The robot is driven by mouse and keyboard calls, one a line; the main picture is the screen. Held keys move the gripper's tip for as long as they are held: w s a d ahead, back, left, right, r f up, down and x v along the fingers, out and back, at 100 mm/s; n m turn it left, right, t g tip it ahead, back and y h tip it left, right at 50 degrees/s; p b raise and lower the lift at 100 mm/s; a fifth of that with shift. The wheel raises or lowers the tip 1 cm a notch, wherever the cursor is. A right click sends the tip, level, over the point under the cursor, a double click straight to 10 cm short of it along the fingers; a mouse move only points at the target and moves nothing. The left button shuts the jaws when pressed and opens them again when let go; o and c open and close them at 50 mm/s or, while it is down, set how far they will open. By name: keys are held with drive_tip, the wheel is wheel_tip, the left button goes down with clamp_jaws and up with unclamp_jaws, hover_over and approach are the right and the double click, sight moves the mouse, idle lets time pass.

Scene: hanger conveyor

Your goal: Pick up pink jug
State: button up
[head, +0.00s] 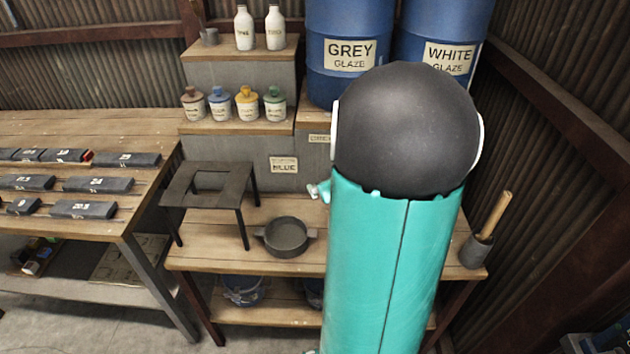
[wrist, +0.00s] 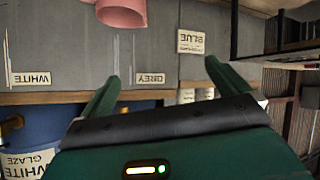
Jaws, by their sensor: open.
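A pink rounded object (wrist: 122,12), which looks like the pink jug, shows at the top edge of the wrist view and is cut off by it. In the head view I do not see it; my arm covers the middle right of the scene. My gripper (wrist: 161,72) is open in the wrist view, its two green fingers wide apart with nothing between them. The pink object lies beyond the fingertips, toward the left finger, apart from them. In the head view my arm hides most of the gripper.
A black metal stand (head: 208,184) and a dark round pan (head: 286,237) are on the wooden bench. Small colored-lid jars (head: 247,104) and two white bottles (head: 244,28) stand on steps behind. Blue drums (head: 346,85) rise at the back. A pot with a wooden handle (head: 476,250) is at right.

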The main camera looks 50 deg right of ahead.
drive_tip(key=s+d+f+m+t, duration=0.1)
drive_tip(key=s+d+f+t, duration=0.1)
drive_tip(key=s+d+f, duration=0.5)
drive_tip(key=a+x, duration=0.1)
drive_tip(key=x, duration=1.2)
drive_tip(key=shift+w+f, duration=0.3)
drive_tip(key=shift+w, duration=0.2)
drive_tip(key=shift+d+r+t, duration=0.1)
drive_tip(key=shift+d+t, duration=0.1)
drive_tip(key=shift+t, duration=0.1)
drive_tip(key=c, duration=2)
